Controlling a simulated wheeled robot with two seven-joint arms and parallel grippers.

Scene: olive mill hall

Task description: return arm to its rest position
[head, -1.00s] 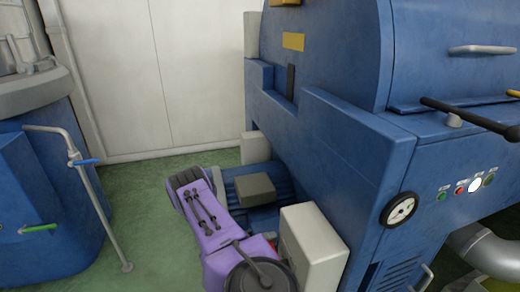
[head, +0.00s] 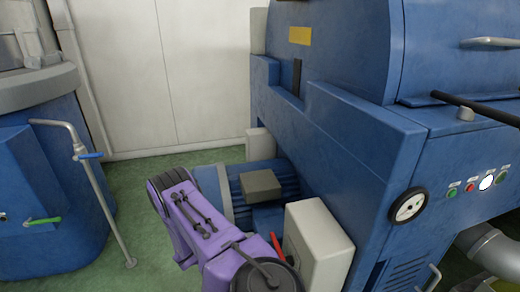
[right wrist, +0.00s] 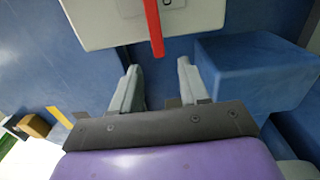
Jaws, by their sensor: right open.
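My purple arm (head: 200,215) rises from the bottom of the head view and bends left of the machine; its gripper is hidden there. In the right wrist view my right gripper (right wrist: 157,72) is open, with its two grey fingers apart and nothing between them. A red lever (right wrist: 153,25) on a pale box (right wrist: 95,22) lies beyond the fingers, its end lined up with their gap. Whether it touches them I cannot tell. In the head view the red lever (head: 276,245) shows beside the pale box (head: 318,248). My left gripper is in neither view.
A large blue machine (head: 350,130) with a black bar (head: 475,107), handwheel (head: 408,206) and buttons stands at right. A blue motor (head: 235,185) sits behind the arm. A blue tank (head: 45,190) with a pipe (head: 105,205) stands at left. Green floor (head: 140,245) is clear between.

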